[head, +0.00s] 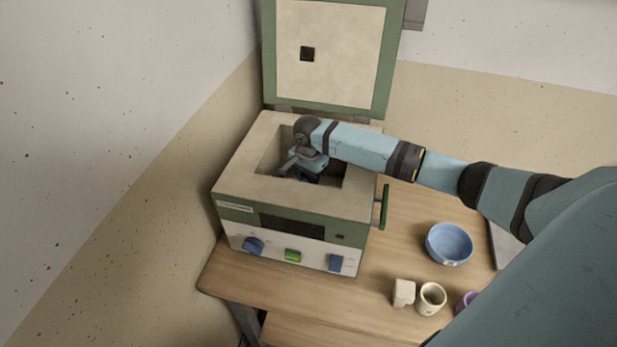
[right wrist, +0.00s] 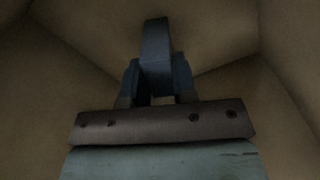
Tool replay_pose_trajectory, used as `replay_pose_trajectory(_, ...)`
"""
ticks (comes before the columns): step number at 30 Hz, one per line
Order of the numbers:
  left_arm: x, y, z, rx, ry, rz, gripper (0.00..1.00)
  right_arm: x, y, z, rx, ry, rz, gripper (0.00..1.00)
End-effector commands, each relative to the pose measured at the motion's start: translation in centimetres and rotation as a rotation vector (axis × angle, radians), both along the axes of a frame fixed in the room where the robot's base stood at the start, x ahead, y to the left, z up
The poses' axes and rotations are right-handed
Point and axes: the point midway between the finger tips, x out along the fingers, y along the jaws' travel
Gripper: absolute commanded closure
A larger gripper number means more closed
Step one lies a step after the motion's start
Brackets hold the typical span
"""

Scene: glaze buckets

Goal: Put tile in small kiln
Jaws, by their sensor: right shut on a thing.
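The small kiln (head: 295,200) stands on the wooden table with its lid (head: 330,60) raised at the back. My right arm reaches over the kiln's right side, and my right gripper (head: 297,172) is down inside the open chamber. In the right wrist view, my right gripper (right wrist: 158,88) is shut on a dark blue tile (right wrist: 156,45), with the tan chamber walls around it. In the head view the tile is mostly hidden by the gripper. I cannot tell whether the tile touches the chamber floor. My left gripper is not in view.
A blue bowl (head: 449,243), a beige block (head: 403,293), a cream cup (head: 431,298) and a purple item (head: 466,301) stand on the table (head: 330,300) right of the kiln. A green handle (head: 384,206) sticks out from the kiln's right side. Walls rise behind and left.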

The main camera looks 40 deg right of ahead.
Motion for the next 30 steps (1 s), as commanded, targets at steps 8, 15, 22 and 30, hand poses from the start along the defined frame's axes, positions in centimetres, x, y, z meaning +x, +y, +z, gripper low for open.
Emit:
replay_pose_trajectory(8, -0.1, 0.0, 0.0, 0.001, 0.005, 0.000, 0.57, 0.0, 0.0, -0.1, 0.001, -0.001, 0.000, 1.00)
replay_pose_trajectory(15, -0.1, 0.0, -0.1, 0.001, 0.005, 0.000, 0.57, 0.0, 0.0, -0.1, 0.000, -0.001, 0.000, 0.49)
replay_pose_trajectory(22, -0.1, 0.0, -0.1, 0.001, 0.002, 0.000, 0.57, 0.1, 0.0, 0.4, 0.001, -0.002, 0.001, 0.49)
replay_pose_trajectory(30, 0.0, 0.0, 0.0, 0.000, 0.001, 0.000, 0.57, 0.1, 0.0, 5.3, 0.002, -0.004, 0.000, 0.49)
